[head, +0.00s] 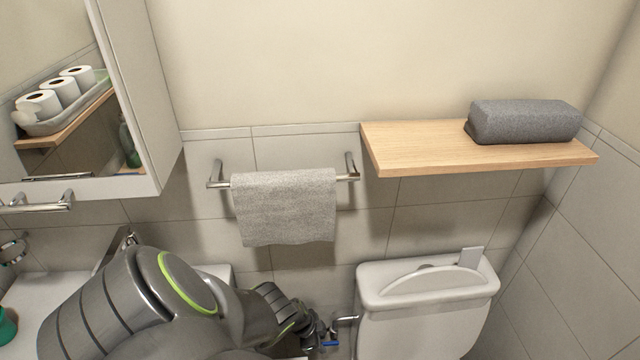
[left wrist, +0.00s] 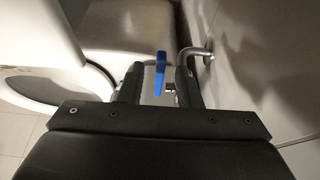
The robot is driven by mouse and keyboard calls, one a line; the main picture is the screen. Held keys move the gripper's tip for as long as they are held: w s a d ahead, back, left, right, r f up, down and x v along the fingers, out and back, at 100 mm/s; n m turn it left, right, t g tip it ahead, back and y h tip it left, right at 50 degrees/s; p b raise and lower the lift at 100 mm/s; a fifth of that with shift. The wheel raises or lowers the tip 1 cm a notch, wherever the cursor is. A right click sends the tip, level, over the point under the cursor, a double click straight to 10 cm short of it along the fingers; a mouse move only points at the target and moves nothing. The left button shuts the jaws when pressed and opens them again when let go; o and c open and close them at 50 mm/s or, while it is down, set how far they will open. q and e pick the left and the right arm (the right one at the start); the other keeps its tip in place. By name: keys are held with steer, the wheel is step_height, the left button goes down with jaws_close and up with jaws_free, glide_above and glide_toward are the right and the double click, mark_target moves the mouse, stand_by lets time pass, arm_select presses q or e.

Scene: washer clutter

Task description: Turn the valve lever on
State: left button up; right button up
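The valve lever (head: 330,344) is a small blue handle low beside the toilet, mostly hidden by my arm and gripper in the head view. In the left wrist view the blue lever (left wrist: 160,70) stands up in line with the gap between my left gripper's fingers, with clear space on both sides. My left gripper (left wrist: 158,82) is open and empty; in the head view the left gripper (head: 316,334) is small and partly hidden at the valve. A bent metal pipe (left wrist: 189,53) runs from the wall beside the right finger. My right gripper is not in view.
The white toilet tank (head: 425,290) stands just right of the valve. A towel (head: 285,205) hangs on a wall bar above my arm. A wooden shelf (head: 420,150) holds a grey rolled towel (head: 525,121). A mirror cabinet (head: 140,100) is at upper left.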

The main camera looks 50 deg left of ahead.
arm_select(q)
jaws_close()
steer(key=shift+d+r, duration=0.1)
steer(key=shift+r, duration=0.05)
steer(key=shift+w+d+r+g+y+p, duration=0.15)
steer(key=shift+d+r+g+y+p, duration=0.1)
steer(key=shift+g+y+p, duration=0.5)
steer(key=shift+w+d+r+g+y+b, duration=0.25)
steer(key=shift+g+y, duration=0.2)
steer(key=shift+g, duration=0.5)
steer(key=shift+a+r, duration=0.1)
jaws_free()
steer(key=shift+w, duration=0.1)
